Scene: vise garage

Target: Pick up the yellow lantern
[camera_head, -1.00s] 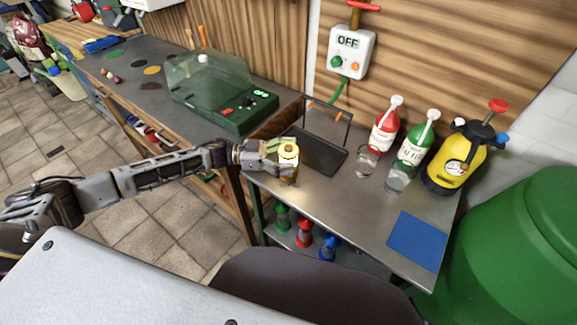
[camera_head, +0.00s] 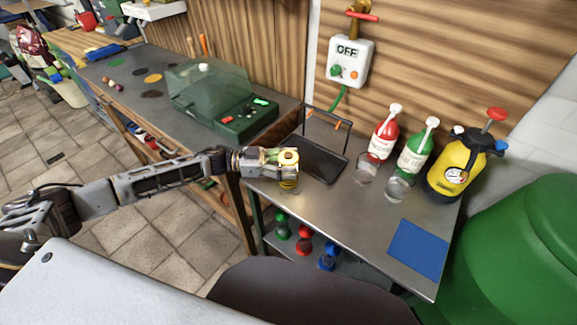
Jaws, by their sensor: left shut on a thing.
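The yellow lantern (camera_head: 288,158) is at the left end of the metal table, in my left gripper (camera_head: 280,157). The gripper is shut on it from the left side. The lantern's round yellow top shows beside the fingers, and a yellow lower part (camera_head: 288,184) shows beneath them. The fingers hide much of its middle. I cannot tell whether its base touches the table top. My right gripper is not in view.
A dark tray with a raised frame (camera_head: 318,160) stands just behind the lantern. Two clear glasses (camera_head: 397,188), a red bottle (camera_head: 382,143), a green bottle (camera_head: 415,155) and a yellow sprayer (camera_head: 459,168) stand to the right. A blue mat (camera_head: 418,249) lies at front right.

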